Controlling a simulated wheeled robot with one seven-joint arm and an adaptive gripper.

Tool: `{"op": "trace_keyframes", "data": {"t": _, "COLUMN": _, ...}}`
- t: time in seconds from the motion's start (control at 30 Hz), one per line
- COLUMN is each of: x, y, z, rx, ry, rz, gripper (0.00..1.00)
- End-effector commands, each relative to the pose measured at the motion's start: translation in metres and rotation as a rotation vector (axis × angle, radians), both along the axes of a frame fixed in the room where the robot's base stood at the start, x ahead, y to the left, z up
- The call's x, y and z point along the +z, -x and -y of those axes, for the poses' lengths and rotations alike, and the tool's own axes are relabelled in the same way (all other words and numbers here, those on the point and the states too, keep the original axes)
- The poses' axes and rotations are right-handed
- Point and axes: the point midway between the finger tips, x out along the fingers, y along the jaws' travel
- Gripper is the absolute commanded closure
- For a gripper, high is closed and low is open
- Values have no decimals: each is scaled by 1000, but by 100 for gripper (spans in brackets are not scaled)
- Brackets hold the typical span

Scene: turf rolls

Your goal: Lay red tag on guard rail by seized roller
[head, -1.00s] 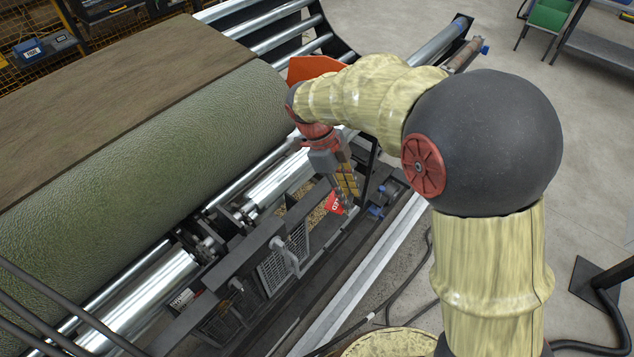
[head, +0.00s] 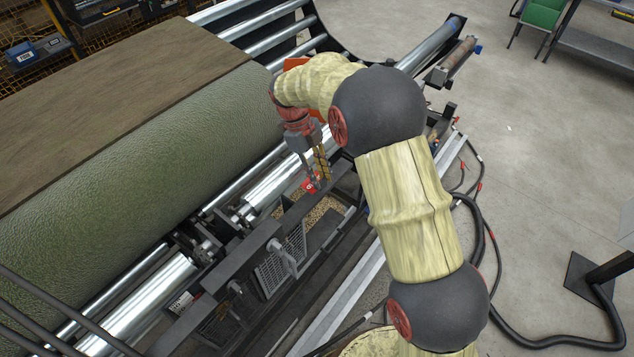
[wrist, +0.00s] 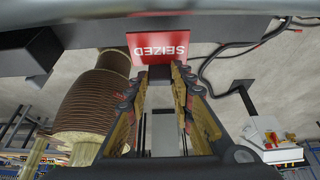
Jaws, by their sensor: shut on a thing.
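My gripper (head: 318,185) is shut on the red tag (head: 309,186), holding it by one edge. In the wrist view the tag (wrist: 163,46) juts out past the fingertips (wrist: 160,74), its white word SEIZED upside down. The dark guard rail (head: 246,259) runs diagonally in front of the shiny rollers. The tag is over or beside the rail's far end; I cannot tell whether they touch. A bright roller (head: 268,181) lies just behind the rail there, and another (head: 142,304) lies nearer. I cannot tell which is seized.
A large green turf roll (head: 150,160) fills the left side behind the rollers. A mesh guard (head: 282,262) and a tray of brown bits (head: 322,212) sit in front of the rail. Black cables (head: 485,235) lie on the floor at right. Open floor (head: 540,150) is beyond.

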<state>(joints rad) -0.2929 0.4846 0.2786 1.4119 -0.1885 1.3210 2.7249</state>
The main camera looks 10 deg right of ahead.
Motion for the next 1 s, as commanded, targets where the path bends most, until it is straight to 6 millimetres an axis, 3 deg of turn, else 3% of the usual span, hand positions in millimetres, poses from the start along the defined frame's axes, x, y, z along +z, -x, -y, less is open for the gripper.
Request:
{"op": "trace_keyframes", "data": {"t": 0.33, "x": -22, "y": -17, "z": -6, "rx": 0, "ry": 0, "rz": 0, "gripper": 94}}
{"op": "trace_keyframes", "data": {"t": 0.53, "x": -48, "y": -16, "z": -6, "rx": 0, "ry": 1, "rz": -1, "gripper": 94}}
{"op": "trace_keyframes", "data": {"t": 0.9, "x": -53, "y": -16, "z": -6, "rx": 0, "ry": 0, "rz": 1, "gripper": 94}}
{"op": "trace_keyframes", "data": {"t": 0.93, "x": -53, "y": -16, "z": -6, "rx": 0, "ry": 0, "rz": 1, "gripper": 76}}
{"op": "trace_keyframes", "data": {"t": 1.0, "x": -53, "y": -16, "z": -6, "rx": 0, "ry": 0, "rz": 1, "gripper": 72}}
